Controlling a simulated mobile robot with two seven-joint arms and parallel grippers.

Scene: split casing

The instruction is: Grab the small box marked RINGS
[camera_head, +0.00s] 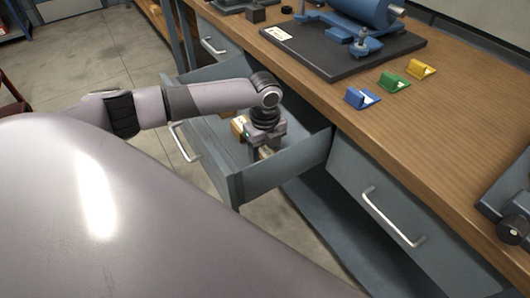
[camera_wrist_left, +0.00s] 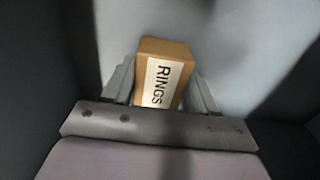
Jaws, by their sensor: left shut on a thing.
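The small brown box marked RINGS (camera_wrist_left: 163,72) shows in the left wrist view, its white label facing the camera. It sits between the two fingers of my left gripper (camera_wrist_left: 160,88), which is shut on it. In the head view my left gripper (camera_head: 264,150) reaches down into the open drawer (camera_head: 235,180), and its body mostly hides what it holds. Another small tan box (camera_head: 239,126) shows just left of the gripper in the drawer; its marking cannot be read. My right gripper is not in view.
The drawer walls stand close around my left gripper. The wooden bench top (camera_head: 460,130) lies to the right, with blue (camera_head: 362,98), green (camera_head: 394,82) and yellow (camera_head: 421,69) holders and a blue machine (camera_head: 365,15) on a dark plate. A shut drawer (camera_head: 385,215) is below it.

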